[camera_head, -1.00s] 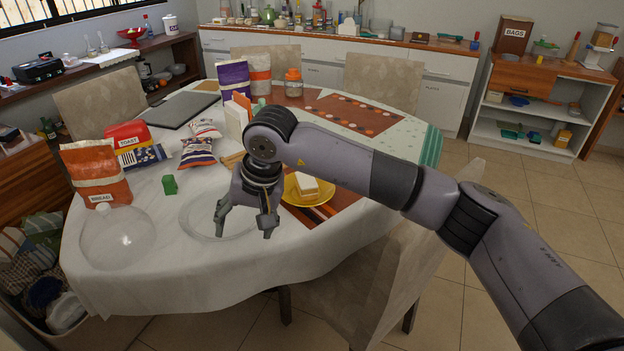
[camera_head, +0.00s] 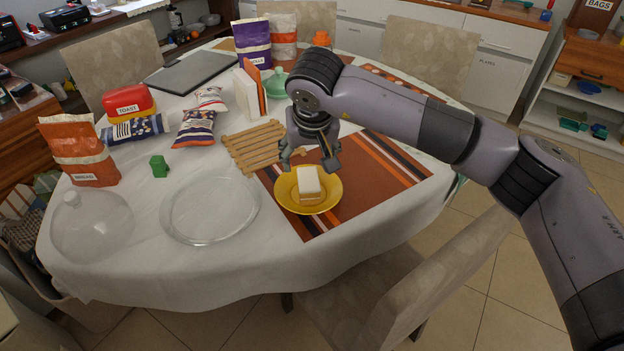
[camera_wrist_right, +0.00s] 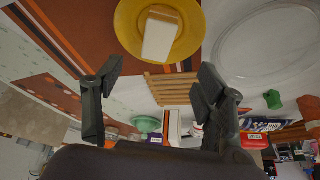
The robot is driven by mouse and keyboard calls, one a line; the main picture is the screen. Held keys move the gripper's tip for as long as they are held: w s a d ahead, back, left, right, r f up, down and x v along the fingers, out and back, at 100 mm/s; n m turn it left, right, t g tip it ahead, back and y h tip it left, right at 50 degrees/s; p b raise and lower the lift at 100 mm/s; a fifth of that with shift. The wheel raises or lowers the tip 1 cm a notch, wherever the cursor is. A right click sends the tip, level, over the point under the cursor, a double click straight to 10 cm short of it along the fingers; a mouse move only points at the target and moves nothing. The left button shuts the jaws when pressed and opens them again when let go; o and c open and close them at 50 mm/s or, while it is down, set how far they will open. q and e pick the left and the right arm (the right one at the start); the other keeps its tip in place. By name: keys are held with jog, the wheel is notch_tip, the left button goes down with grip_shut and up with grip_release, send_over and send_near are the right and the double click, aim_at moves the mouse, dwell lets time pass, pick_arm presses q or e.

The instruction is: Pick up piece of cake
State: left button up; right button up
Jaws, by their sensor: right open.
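The piece of cake (camera_head: 309,184) has a white top and yellowish sides. It sits on a yellow plate (camera_head: 285,199) on the striped brown placemat (camera_head: 385,178). The cake also shows in the right wrist view (camera_wrist_right: 161,35), on the yellow plate (camera_wrist_right: 127,25) near the top edge. My right gripper (camera_head: 308,168) is open and empty, just behind and above the cake, apart from it. In the right wrist view its two fingers (camera_wrist_right: 155,80) are spread wide with nothing between them. My left gripper is not in view.
A wooden slatted trivet (camera_head: 256,148) lies behind and left of the plate. A clear round dish (camera_head: 208,238) and a clear glass dome (camera_head: 92,225) stand to the left. A green block (camera_head: 159,167) and an orange bread bag (camera_head: 80,150) are further left. A chair (camera_head: 430,285) stands at the front right.

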send_near(308, 180)
jog(key=x, duration=0.3)
jog(key=shift+s+p, duration=0.1)
jog(key=shift+p, duration=0.3)
jog(key=x, duration=0.3)
jog(key=shift+f, duration=0.2)
jog(key=shift+w+f+p, duration=0.3)
jog(key=shift+f, duration=0.05)
jog(key=x, duration=0.3)
jog(key=shift+w+f+p, duration=0.2)
jog(key=shift+p, duration=0.2)
jog(key=shift+w+f, duration=0.15)
jog(key=shift+f, duration=0.25)
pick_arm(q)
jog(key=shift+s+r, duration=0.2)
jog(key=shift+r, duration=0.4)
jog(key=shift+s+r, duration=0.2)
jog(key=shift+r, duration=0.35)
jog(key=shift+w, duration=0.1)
pick_arm(e)
jog(key=c, duration=1.3)
